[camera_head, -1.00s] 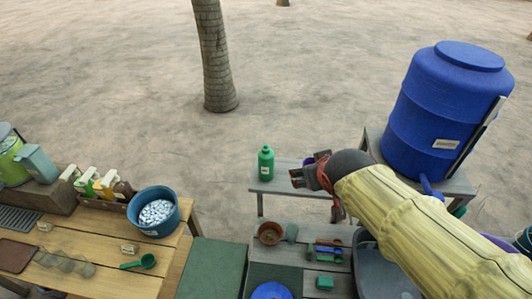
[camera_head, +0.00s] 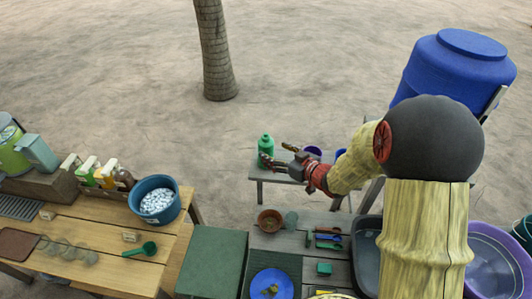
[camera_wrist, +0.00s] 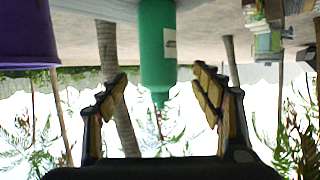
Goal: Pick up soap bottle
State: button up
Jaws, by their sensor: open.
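The soap bottle (camera_head: 266,146) is green with a narrow cap and stands upright on a small grey table at the back. My gripper (camera_head: 277,156) is beside it on its right, with its fingers pointing left towards the bottle; one finger overlaps the bottle's lower part in the head view. In the wrist view, which is upside down, the green bottle (camera_wrist: 157,45) shows between and beyond the two open fingers (camera_wrist: 160,88). A pale label is on its side. I see no finger closed on it.
A purple cup (camera_head: 312,152) stands on the small table (camera_head: 285,179) behind my gripper; it shows large in the wrist view (camera_wrist: 28,35). A large blue barrel (camera_head: 452,70) stands at the right. A lower table with a brown bowl (camera_head: 269,221) is in front.

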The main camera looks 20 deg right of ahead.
aim_at(266, 146)
jog(key=p+x, duration=0.1)
jog(key=x, duration=0.5)
jog(key=shift+w, duration=0.35)
jog(key=shift+c, duration=0.8)
jog(key=c, duration=1.4)
jog(key=shift+r, duration=0.15)
